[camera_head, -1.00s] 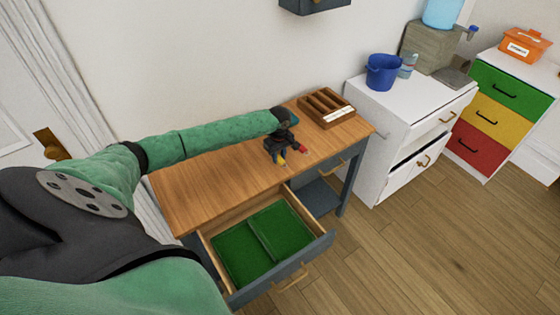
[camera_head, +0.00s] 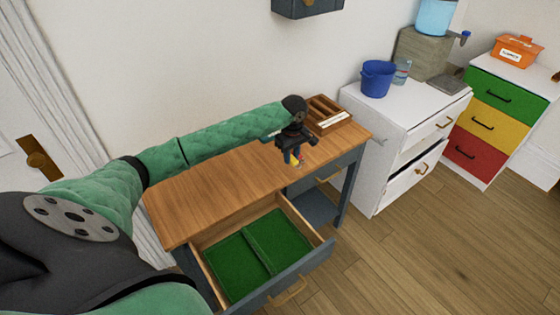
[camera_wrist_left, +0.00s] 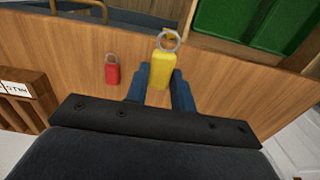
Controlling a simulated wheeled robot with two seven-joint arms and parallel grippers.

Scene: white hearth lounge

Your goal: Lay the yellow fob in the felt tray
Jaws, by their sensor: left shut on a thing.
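The yellow fob (camera_wrist_left: 162,70) with a metal ring is between the blue fingertips of my left gripper (camera_wrist_left: 161,86) in the left wrist view. The gripper is shut on it. In the head view my left gripper (camera_head: 293,158) is over the right part of the wooden desk, and a bit of yellow shows at its fingers. The felt tray, a green-lined drawer insert with a divider (camera_head: 258,247), lies in the open desk drawer, in front of and below the gripper. It also shows at the top right of the wrist view (camera_wrist_left: 228,18). My right gripper is out of view.
A red fob (camera_wrist_left: 112,74) lies on the desk (camera_head: 205,195) beside the yellow one. A wooden organizer (camera_head: 345,125) with a label stands at the desk's right back. A white cabinet (camera_head: 365,150) stands to the right. The desk's left part is clear.

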